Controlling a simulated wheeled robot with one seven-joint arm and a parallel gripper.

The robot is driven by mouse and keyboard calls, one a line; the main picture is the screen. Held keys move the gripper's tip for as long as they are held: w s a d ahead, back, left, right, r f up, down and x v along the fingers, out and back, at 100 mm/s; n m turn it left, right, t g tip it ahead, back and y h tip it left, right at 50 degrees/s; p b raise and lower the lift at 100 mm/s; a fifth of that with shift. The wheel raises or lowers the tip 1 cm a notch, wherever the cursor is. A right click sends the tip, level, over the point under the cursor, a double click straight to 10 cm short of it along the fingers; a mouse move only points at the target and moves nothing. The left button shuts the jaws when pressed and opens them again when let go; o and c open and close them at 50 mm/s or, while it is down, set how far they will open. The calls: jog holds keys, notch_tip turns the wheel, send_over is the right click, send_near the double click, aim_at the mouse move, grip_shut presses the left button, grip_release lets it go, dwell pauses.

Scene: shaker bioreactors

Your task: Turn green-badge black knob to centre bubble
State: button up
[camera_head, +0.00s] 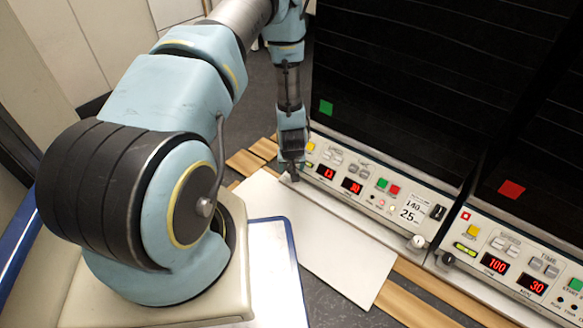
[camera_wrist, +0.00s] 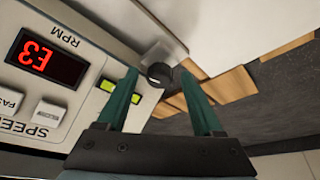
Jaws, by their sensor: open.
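The green badge (camera_head: 326,107) is on the dark front of the left shaker. The black knob (camera_wrist: 157,75) is at the corner of its panel in the wrist view, with a pale mark on its face. My gripper (camera_wrist: 158,82) is open, with one green finger on each side of the knob; I cannot tell whether they touch it. The yellow-green bubble level (camera_wrist: 108,87) is beside the knob, partly hidden behind the left finger, so the bubble's place is unclear. In the head view my gripper (camera_head: 291,172) is at the panel's left end and hides this knob.
The right shaker has a red badge (camera_head: 511,189), its own level (camera_head: 465,249) and a black knob (camera_head: 446,258). A white board (camera_head: 320,245) and wooden slats (camera_head: 415,290) lie on the floor in front.

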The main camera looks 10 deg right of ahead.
jog(key=shift+r, duration=0.1)
jog(key=p+v, duration=0.4)
jog(key=v, duration=0.6)
jog(key=shift+r+p, duration=0.3)
jog(key=shift+s, duration=0.1)
